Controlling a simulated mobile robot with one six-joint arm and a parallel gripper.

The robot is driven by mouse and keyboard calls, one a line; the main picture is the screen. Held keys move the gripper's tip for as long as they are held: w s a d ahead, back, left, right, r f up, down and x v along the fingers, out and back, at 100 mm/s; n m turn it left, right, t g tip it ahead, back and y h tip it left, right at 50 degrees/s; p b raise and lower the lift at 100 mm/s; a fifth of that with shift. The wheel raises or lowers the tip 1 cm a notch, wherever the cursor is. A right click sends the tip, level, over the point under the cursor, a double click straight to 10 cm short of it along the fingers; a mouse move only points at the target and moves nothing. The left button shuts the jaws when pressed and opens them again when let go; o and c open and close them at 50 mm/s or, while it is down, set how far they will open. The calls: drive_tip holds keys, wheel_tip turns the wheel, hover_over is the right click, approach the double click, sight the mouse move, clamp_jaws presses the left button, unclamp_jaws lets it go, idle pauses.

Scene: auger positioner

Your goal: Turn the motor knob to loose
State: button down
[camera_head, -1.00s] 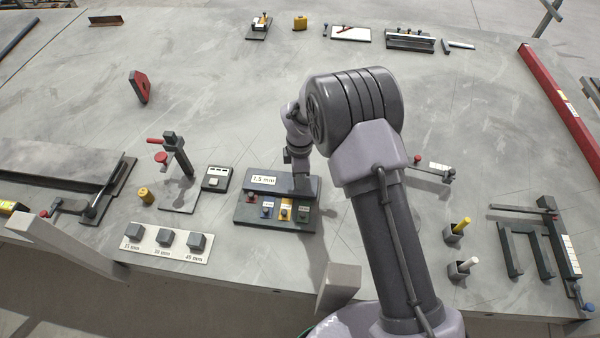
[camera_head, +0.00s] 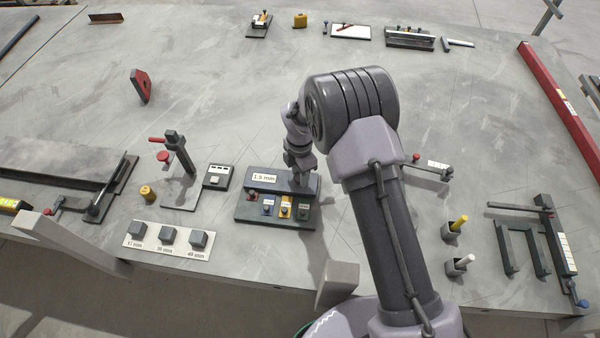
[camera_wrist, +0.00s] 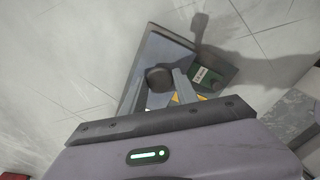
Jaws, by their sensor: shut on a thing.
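A dark control box (camera_head: 245,213) sits near the table's front edge in the head view. Its raised back carries a "1.5 mm" label (camera_head: 263,178), and its lower front has several small coloured knobs with tags. My gripper (camera_head: 303,183) is at the right end of the raised back. In the wrist view, my gripper (camera_wrist: 160,94) has its two fingers on either side of a round dark knob (camera_wrist: 158,77), shut on it. A green part with a white tag (camera_wrist: 201,74) lies just right of the fingers. The knob's markings cannot be read, and my arm hides it in the head view.
A strip with three grey blocks (camera_head: 146,237) lies at front left.

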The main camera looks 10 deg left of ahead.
drive_tip(key=shift+r, duration=0.1)
drive_tip(key=c, duration=0.9)
unclamp_jaws()
wheel_tip(320, 180, up, 17)
drive_tip(key=p, duration=0.3)
drive_tip(key=shift+r+p, duration=0.15)
drive_tip(key=shift+p, duration=0.25)
